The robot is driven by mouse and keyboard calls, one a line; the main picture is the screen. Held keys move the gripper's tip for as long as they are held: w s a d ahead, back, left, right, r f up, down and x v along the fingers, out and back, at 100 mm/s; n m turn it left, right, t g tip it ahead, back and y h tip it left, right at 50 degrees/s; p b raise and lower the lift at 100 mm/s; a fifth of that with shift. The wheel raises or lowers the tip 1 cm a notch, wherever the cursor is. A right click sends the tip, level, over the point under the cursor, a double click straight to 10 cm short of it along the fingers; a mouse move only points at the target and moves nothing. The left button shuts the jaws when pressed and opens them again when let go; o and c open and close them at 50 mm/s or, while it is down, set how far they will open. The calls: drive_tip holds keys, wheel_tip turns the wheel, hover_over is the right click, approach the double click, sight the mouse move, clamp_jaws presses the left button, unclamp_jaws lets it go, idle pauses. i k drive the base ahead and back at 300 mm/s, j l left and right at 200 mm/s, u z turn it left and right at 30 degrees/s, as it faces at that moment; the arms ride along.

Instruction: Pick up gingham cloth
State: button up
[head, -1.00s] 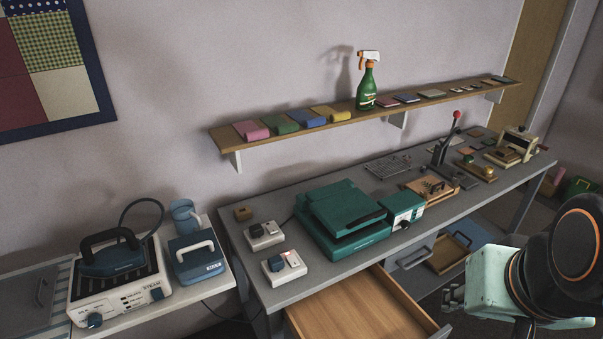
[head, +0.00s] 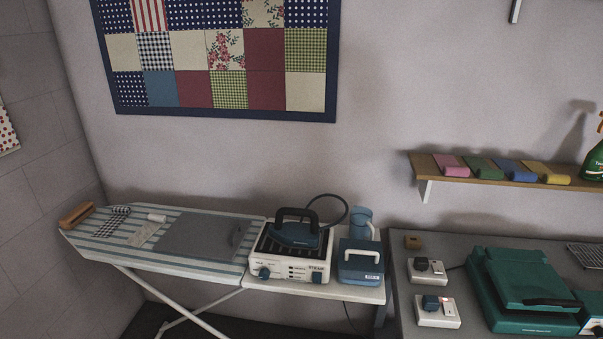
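A small dark-and-white checked cloth (head: 112,222), which looks like the gingham cloth, lies on the left part of the striped ironing board (head: 102,250). A pale patterned piece (head: 145,235) lies just right of it, and a small white roll or bottle (head: 157,218) is behind that piece. They are too small to make out finely. My gripper is not in view now.
A wooden block (head: 76,214) sits at the board's left end. A grey plate (head: 200,236) lies mid-board. The steam station (head: 290,267) with its iron (head: 297,234) stands right. A patchwork quilt (head: 220,60) with checked patches hangs above.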

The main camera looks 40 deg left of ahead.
sight(119, 214)
drive_tip(key=u, duration=2.55)
drive_tip(key=i+j+z, duration=0.1)
drive_tip(key=i, duration=0.3)
drive_tip(key=i+j, duration=0.2)
drive_tip(key=i, duration=0.25)
drive_tip(key=i+j+z, duration=0.15)
drive_tip(key=i, duration=0.25)
drive_tip(key=i+j, duration=0.2)
drive_tip(key=i, duration=0.2)
drive_tip(key=z, duration=0.05)
